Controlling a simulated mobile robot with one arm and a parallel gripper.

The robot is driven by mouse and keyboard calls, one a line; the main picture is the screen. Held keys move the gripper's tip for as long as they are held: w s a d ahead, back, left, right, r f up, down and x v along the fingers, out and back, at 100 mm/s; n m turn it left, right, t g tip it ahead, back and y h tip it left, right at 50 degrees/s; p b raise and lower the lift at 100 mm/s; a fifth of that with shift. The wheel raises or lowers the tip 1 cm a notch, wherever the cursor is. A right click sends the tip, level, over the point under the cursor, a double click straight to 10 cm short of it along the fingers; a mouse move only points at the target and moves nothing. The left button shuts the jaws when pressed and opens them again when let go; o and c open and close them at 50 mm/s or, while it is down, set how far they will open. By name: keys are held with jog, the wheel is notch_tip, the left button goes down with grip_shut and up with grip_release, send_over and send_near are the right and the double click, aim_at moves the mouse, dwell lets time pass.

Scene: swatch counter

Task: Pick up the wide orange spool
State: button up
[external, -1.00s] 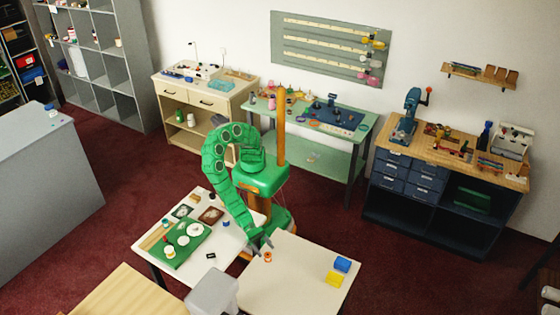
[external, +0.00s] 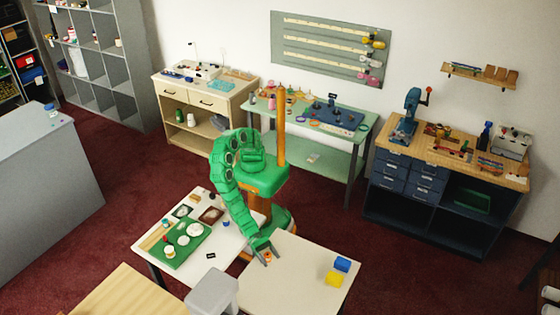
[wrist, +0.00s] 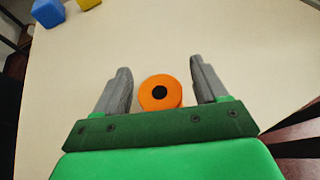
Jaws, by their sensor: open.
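The wide orange spool (wrist: 147,99) stands on the pale table, its round end with a dark centre hole facing up in the wrist view. It also shows as a small orange spot in the external view (external: 268,256). My gripper (wrist: 157,82) is open, with one grey finger on each side of the spool and a gap on both sides. In the external view my gripper (external: 265,254) is low over the left part of the table, at the spool. The spool's lower side is hidden from the wrist camera.
On the same table (external: 290,285) a blue block (external: 342,264) and a yellow block (external: 334,279) lie to the right. The tabletop between them and the spool is clear. A white table with a green mat (external: 165,259) stands to the left.

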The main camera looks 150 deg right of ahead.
jog(key=shift+c, duration=0.3)
jog(key=c, duration=1)
jog(key=shift+r, duration=0.15)
